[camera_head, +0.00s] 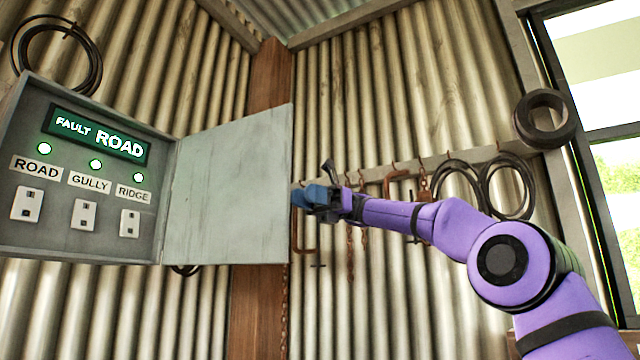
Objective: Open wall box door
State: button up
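The grey wall box (88,247) is on the corrugated wall at the left. Its door (222,195) stands swung wide open to the right, hinged on the box's right edge. Inside are a green sign reading FAULT ROAD (98,135), three lit round lamps, labels ROAD, GULLY and RIDGE, and three white switches, such as the RIDGE switch (130,223). My gripper (302,197) is at the door's free right edge, about halfway down. Its blue fingertips are seen from the side, and I cannot tell whether they touch the door or are open or shut.
A wooden post (268,90) stands behind the door. A rail (460,158) with hanging cables, chains and clamps runs behind my arm. A dark ring (545,118) hangs beside the window (600,100) at the right. A coiled cable (58,55) hangs above the box.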

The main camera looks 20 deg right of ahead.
jog(key=s, duration=0.7)
jog(key=shift+s+d+r, duration=0.2)
jog(key=shift+s+d, duration=0.1)
jog(key=shift+s, duration=0.05)
jog(key=shift+c, duration=0.2)
